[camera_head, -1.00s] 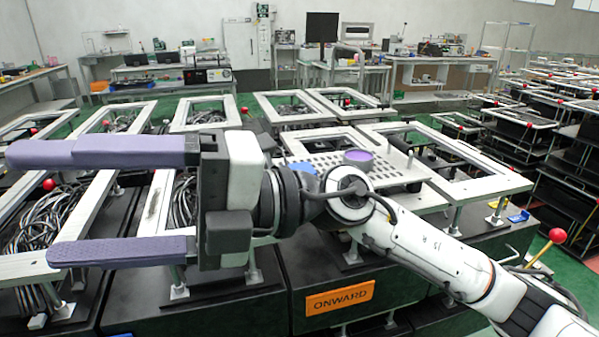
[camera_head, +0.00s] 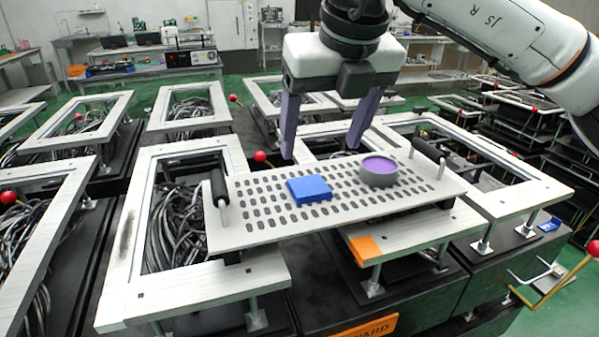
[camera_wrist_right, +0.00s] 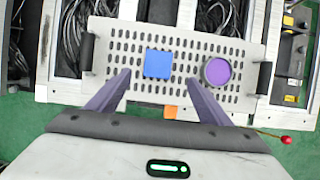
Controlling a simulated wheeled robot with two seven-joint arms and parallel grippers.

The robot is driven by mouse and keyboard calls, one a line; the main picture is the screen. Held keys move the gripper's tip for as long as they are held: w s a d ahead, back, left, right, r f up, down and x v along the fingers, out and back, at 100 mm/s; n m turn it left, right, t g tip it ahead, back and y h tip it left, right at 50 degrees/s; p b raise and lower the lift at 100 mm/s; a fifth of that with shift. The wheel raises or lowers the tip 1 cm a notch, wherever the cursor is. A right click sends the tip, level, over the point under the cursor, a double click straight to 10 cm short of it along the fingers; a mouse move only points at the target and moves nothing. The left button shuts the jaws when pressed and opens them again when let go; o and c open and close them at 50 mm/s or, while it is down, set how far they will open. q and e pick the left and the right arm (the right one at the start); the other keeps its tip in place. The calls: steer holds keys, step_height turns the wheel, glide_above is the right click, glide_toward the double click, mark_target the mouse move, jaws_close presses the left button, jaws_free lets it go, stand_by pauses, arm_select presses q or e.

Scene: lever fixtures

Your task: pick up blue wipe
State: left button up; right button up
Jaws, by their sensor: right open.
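The blue wipe (camera_head: 309,189) is a small flat blue block lying on a perforated light-grey tray (camera_head: 270,230) with black handles. It also shows in the right wrist view (camera_wrist_right: 158,64), ahead of the fingertips and between their lines. My right gripper (camera_head: 320,152) is open and empty, pointing down above the far side of the tray behind the wipe. Its two purple fingers also show in the right wrist view (camera_wrist_right: 158,75), apart from the wipe. My left gripper is not in view.
A round grey container with a purple top (camera_head: 379,170) stands on the tray right of the wipe. White frames with cables inside surround the tray. Red ball-topped levers (camera_head: 260,157) stick up nearby. An orange sign (camera_head: 366,328) is on the front.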

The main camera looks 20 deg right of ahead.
glide_toward(309, 185)
steer(key=shift+x, duration=1)
steer(key=x, duration=0.5)
steer(key=shift+p, duration=0.3)
steer(key=shift+f, duration=0.2)
steer(key=c, duration=0.9)
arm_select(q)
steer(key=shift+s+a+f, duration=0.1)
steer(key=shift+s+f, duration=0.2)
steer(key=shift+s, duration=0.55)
arm_select(e)
steer(key=shift+c, duration=1.1)
